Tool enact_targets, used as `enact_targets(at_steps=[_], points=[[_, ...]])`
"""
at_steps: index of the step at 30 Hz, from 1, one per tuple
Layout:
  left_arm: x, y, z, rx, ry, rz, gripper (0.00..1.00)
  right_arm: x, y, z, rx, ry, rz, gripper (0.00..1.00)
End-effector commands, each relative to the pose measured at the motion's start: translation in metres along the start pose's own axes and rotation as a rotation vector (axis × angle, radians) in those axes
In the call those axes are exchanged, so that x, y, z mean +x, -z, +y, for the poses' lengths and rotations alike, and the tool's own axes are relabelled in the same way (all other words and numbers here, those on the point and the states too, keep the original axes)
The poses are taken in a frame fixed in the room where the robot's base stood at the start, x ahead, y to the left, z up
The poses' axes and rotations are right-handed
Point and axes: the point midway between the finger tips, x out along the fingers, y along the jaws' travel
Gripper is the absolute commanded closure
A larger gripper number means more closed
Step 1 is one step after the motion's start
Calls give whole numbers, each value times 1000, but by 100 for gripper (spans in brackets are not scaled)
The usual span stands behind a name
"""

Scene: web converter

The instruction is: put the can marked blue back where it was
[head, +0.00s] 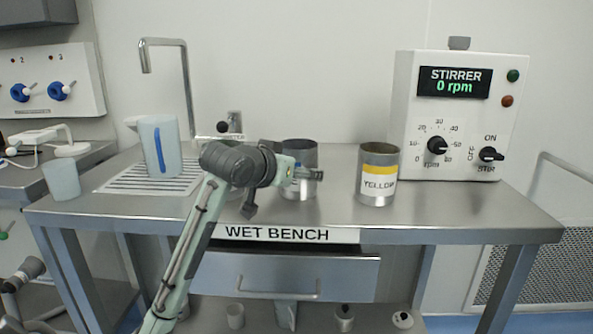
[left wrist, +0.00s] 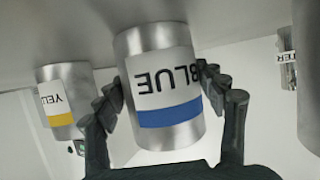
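The can marked blue (left wrist: 165,85) is metal, with a white label and a blue band. It fills the middle of the left wrist view, which shows it upside down. My left gripper (left wrist: 165,90) has its curved dark fingers on both sides of this can, and they appear to press on it. In the head view the can (head: 299,152) stands at the bench top, partly covered by my left arm. My left gripper (head: 308,175) is in front of it there, its fingers not clear. Whether the can's base touches the bench is hard to tell.
A can marked yellow (head: 379,185) stands right of the blue can on the wet bench (head: 450,220). A pitcher (head: 160,148) stands on the drain rack at left. The stirrer box (head: 455,115) stands at back right.

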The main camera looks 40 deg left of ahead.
Motion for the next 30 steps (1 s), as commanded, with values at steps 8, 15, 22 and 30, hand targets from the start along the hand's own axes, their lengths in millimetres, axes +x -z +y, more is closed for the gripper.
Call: enact_targets(at_steps=[8, 15, 22, 30], points=[[0, 0, 0, 0, 0, -1, 10, -1, -4, -6, 5, 9, -6, 60], [-1, 3, 0, 0, 0, 1, 10, -2, -5, -10, 7, 14, -7, 60], [-35, 3, 0, 1, 0, 3, 10, -2, -5, -9, 7, 13, -7, 60], [-103, 4, 0, 3, 2, 4, 10, -4, -1, -4, 3, 5, 3, 60]])
